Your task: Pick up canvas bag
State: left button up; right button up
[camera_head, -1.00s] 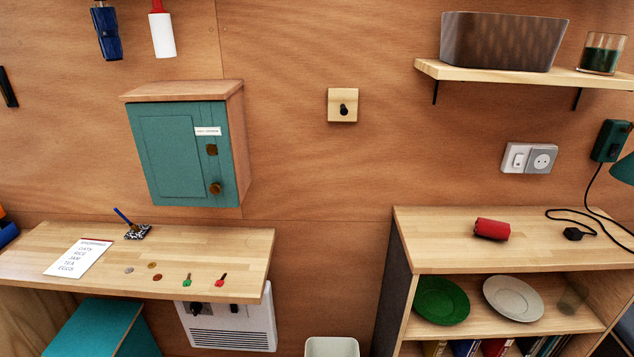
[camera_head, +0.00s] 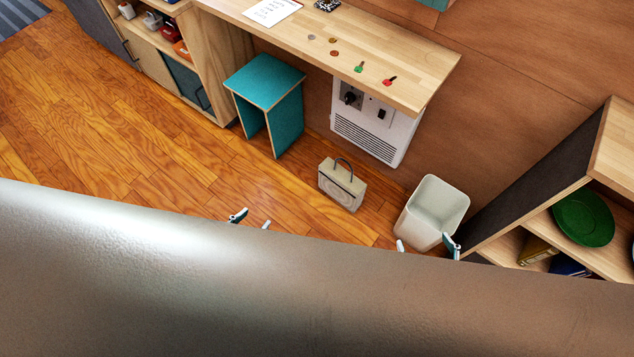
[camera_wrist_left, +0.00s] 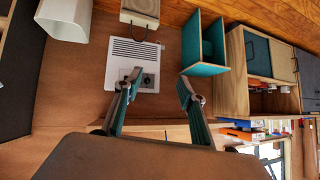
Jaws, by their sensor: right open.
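The canvas bag (camera_head: 342,187) is beige with a dark handle and stands on the wooden floor, in front of the wall heater. In the left wrist view the bag (camera_wrist_left: 140,8) is partly cut off at the top edge. My left gripper (camera_head: 252,220) is left of the bag and apart from it; in the left wrist view its fingers (camera_wrist_left: 157,90) are spread with nothing between them. My right gripper (camera_head: 425,246) is open to the right of the bag, by the bin. A large smooth surface in the foreground hides most of both arms in the head view.
A white bin (camera_head: 438,205) stands right of the bag, beside the shelf unit (camera_head: 545,190). A teal stool (camera_head: 268,92) stands left of it. The white heater (camera_head: 372,120) and the desk (camera_head: 400,60) are behind. The floor at left is clear.

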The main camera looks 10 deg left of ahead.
aim_at(338, 182)
jog(key=i+l+z, duration=0.2)
jog(key=z, duration=0.2)
jog(key=i+z, duration=0.35)
jog(key=i, duration=0.1)
